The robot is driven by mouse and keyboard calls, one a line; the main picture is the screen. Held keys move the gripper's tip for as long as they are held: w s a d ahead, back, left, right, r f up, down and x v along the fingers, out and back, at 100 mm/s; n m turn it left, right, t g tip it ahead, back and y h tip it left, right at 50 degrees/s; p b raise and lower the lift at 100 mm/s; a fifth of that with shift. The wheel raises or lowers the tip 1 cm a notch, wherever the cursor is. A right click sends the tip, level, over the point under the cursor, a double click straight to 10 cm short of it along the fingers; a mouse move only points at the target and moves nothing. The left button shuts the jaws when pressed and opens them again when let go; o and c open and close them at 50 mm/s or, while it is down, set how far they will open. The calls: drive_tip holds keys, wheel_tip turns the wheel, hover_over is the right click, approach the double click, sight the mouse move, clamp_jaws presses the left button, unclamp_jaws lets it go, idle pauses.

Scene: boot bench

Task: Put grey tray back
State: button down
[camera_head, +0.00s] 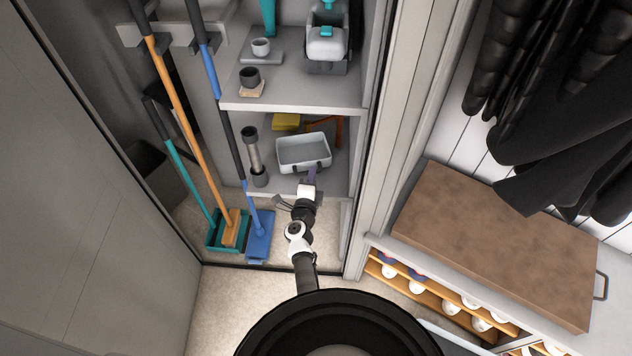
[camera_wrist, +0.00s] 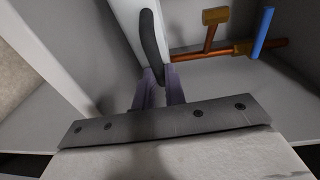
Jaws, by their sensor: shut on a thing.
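The grey tray (camera_head: 303,152) is a shallow, open, light grey box inside the cupboard, in the lower shelf space. Its near side faces me and carries a dark handle, which shows close up in the wrist view, beside the tray's pale wall (camera_wrist: 126,18). My gripper (camera_head: 311,174) reaches in from the front and is shut on the tray at this handle. In the wrist view its two purple fingers (camera_wrist: 159,76) meet the lower end of the handle. I cannot tell whether the tray's bottom touches the shelf.
The lower shelf (camera_head: 325,184) also holds a grey cylinder (camera_head: 254,155) left of the tray, a yellow block (camera_head: 286,121) and an orange-brown tool (camera_wrist: 215,45) behind it. The upper shelf (camera_head: 290,98) overhangs it. Brooms (camera_head: 180,105) stand at left; the cupboard's side wall is close at right.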

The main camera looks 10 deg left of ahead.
drive_tip(key=shift+f, duration=0.85)
drive_tip(key=shift+w+r, duration=0.1)
drive_tip(key=c, duration=1.5)
unclamp_jaws()
drive_tip(key=shift+o, duration=0.2)
